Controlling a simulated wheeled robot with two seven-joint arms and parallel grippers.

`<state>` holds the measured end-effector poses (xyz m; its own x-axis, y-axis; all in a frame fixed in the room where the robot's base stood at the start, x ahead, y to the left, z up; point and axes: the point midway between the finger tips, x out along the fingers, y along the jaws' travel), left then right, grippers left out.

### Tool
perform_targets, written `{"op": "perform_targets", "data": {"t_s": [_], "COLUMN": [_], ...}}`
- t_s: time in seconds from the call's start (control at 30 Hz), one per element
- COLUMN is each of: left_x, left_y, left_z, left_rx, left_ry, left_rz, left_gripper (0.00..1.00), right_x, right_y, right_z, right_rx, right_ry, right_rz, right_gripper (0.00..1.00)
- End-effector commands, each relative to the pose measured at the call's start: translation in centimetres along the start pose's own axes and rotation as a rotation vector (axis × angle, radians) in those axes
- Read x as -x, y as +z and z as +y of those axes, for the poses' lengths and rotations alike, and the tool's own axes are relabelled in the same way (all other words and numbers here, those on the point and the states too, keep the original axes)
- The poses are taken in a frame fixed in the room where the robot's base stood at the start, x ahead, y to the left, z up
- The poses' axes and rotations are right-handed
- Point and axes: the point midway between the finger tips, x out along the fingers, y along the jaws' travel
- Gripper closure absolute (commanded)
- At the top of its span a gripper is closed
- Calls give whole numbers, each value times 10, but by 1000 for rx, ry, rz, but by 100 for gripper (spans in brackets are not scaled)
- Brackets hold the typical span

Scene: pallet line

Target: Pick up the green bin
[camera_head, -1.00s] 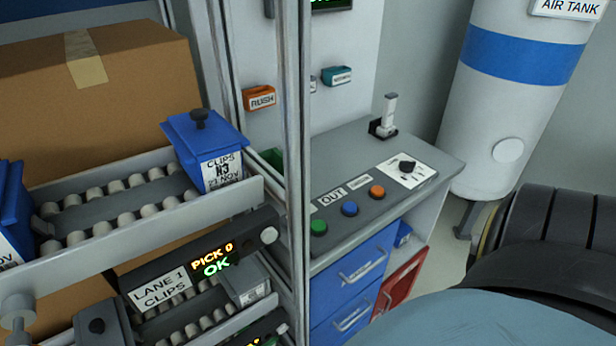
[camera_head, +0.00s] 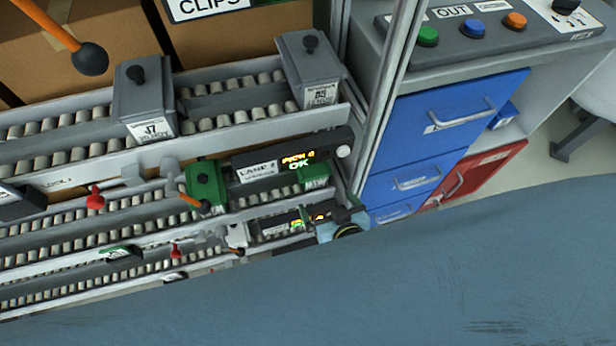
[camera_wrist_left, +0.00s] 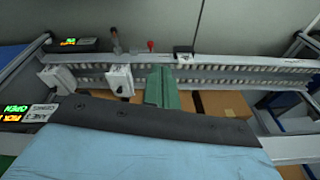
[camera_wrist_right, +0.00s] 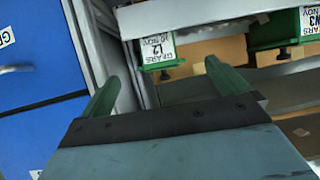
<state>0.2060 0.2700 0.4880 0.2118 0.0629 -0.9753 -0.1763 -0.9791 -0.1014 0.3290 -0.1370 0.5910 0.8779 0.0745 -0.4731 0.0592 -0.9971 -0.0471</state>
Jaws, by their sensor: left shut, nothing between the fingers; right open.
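In the head view a green bin (camera_head: 207,187) with a dark knob sits on the roller lane below the grey bins. A second green bin (camera_head: 315,176) shows partly behind the lane sign. In the right wrist view one green bin labelled GEARS L2 (camera_wrist_right: 158,57) lies beyond the fingers, and another green bin (camera_wrist_right: 275,32) is at upper right. My right gripper (camera_head: 328,214) is low at the rack's right end, green fingers open and empty (camera_wrist_right: 163,82), apart from the bins. My left gripper, in the left wrist view (camera_wrist_left: 161,84), is shut and empty in front of a roller lane.
Two grey bins, left (camera_head: 145,100) and right (camera_head: 312,75), stand on the lane above. The lane sign (camera_head: 290,163) and rack post (camera_head: 385,95) are close to my right gripper. A blue drawer cabinet (camera_head: 440,115) stands at right. Pale bins (camera_wrist_left: 120,80) are left of my left gripper.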

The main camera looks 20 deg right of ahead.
Motion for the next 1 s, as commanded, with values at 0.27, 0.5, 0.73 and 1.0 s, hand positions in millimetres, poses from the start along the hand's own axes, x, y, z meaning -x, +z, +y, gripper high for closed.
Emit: {"op": "perform_targets", "data": {"t_s": [0.27, 0.5, 0.73, 1.0], "left_x": [12, 38, 57, 76], "left_y": [-14, -30, -38, -44], "left_z": [-2, 9, 15, 20], "left_rx": [0, 5, 8, 12], "left_ry": [-7, 10, 20, 31], "left_rz": [17, 41, 51, 67], "left_gripper": [100, 100, 100, 100], "right_x": [-9, -54, -78, -103], "right_y": [-33, -37, -40, -42], "right_z": [3, 4, 4, 5], "right_rx": [-22, -20, -21, -20], "right_ry": [17, 17, 17, 17], "right_rz": [106, 106, 103, 104], "right_gripper": [0, 0, 0, 0]}}
